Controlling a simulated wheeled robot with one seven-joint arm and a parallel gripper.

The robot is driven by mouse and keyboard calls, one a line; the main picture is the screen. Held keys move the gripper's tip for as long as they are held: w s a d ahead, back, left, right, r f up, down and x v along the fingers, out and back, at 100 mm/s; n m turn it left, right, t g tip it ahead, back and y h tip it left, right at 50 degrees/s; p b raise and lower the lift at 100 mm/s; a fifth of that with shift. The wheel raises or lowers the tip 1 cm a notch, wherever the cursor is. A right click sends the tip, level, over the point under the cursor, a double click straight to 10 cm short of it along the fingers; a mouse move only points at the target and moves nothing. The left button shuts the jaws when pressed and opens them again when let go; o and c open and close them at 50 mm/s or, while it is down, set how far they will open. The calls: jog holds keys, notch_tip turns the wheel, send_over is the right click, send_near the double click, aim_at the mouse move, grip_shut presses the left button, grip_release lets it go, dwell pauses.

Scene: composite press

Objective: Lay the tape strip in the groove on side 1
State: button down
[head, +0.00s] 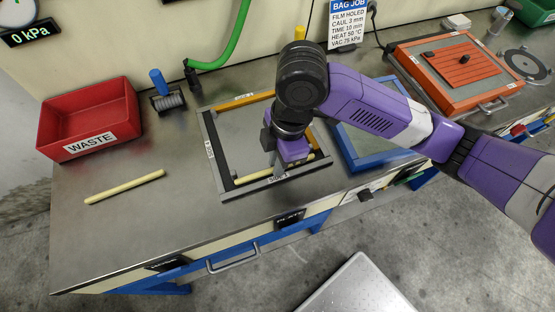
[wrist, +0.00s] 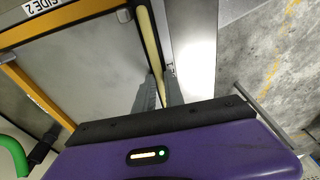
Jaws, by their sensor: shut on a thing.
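A cream tape strip (head: 250,175) lies along the front side of the square grey frame (head: 228,194), beside a label that seems to read SIDE 1. My gripper (head: 278,169) points down over that side, shut on the strip. In the wrist view the strip (wrist: 149,45) runs away from between the fingers (wrist: 160,88), along the frame's inner edge. I cannot tell whether it is fully down in the groove. Orange-yellow strips line the back side (head: 255,99) and the side marked SIDE 2 (wrist: 65,27). My arm hides part of the frame.
Another cream strip (head: 125,187) lies on the bare bench at left. A red WASTE bin (head: 88,120) and a roller (head: 168,102) stand behind it. A blue-edged frame (head: 352,152) is close on the right, with an orange press (head: 455,72) farther right. A green hose (head: 232,45) hangs behind.

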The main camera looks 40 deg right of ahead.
jog(key=shift+f, duration=0.15)
dwell(0.5)
jog(key=c, duration=1.3)
grip_release()
jog(key=shift+c, duration=0.2)
jog(key=r, duration=0.5)
jog(key=d+r, duration=0.1)
jog(key=r, duration=0.1)
jog(key=shift+s+d+r, duration=0.1)
jog(key=shift+s+r, duration=0.1)
jog(key=shift+r, duration=0.2)
jog(key=shift+w, duration=0.1)
